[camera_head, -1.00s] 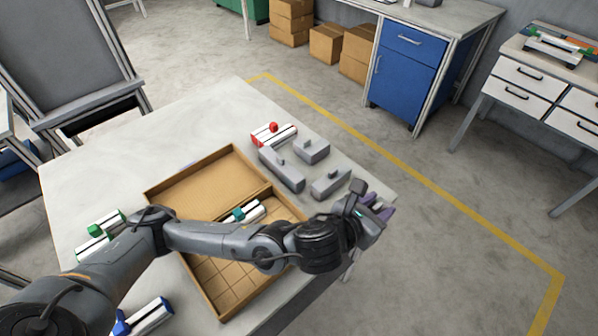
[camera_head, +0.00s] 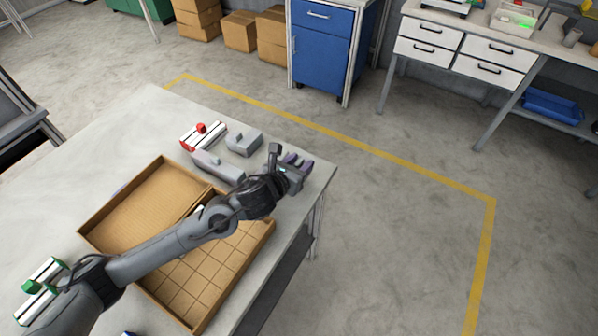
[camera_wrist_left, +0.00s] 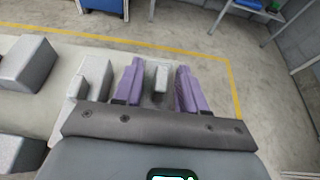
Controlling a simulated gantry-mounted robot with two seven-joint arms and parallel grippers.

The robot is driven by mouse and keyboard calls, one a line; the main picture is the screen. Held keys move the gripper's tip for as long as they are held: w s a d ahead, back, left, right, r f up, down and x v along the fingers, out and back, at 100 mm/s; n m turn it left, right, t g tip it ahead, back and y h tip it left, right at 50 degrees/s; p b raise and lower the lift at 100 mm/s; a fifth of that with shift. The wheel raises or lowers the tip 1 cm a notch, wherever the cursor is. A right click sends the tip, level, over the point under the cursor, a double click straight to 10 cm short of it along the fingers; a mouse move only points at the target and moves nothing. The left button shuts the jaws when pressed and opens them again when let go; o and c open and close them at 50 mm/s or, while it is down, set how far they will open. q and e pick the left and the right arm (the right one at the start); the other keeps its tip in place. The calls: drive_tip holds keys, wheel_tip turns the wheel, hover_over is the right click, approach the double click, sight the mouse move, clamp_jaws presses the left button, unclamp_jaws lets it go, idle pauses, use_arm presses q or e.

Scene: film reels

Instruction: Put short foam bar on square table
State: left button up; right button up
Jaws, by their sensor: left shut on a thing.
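My left gripper (camera_head: 297,165) reaches over the far right corner of the near table. In the left wrist view, its purple fingers (camera_wrist_left: 159,85) are shut on a small grey bar (camera_wrist_left: 158,76), which I take to be the short foam bar. The bar's lower part is hidden by the gripper. Grey foam pieces lie on the near table beside the gripper: a long one (camera_head: 215,166) and a shorter one (camera_head: 243,143). Another grey piece (camera_wrist_left: 95,76) shows left of the fingers in the wrist view. I cannot tell which table is the square one. My right gripper is out of view.
A divided cardboard tray (camera_head: 110,208) lies on the near table (camera_head: 105,150) under my left arm. Red-ended (camera_head: 201,135) and green-ended (camera_head: 40,277) white parts lie on the table. A blue cabinet (camera_head: 321,48) and a white-drawer bench (camera_head: 428,52) stand beyond open floor.

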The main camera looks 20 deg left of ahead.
use_arm(q)
drive_tip(key=shift+s+f+b, duration=0.1)
drive_tip(key=shift+f+b, duration=0.35)
drive_tip(key=shift+f, duration=1.35)
drive_tip(key=shift+f, duration=0.15)
drive_tip(key=o, duration=1)
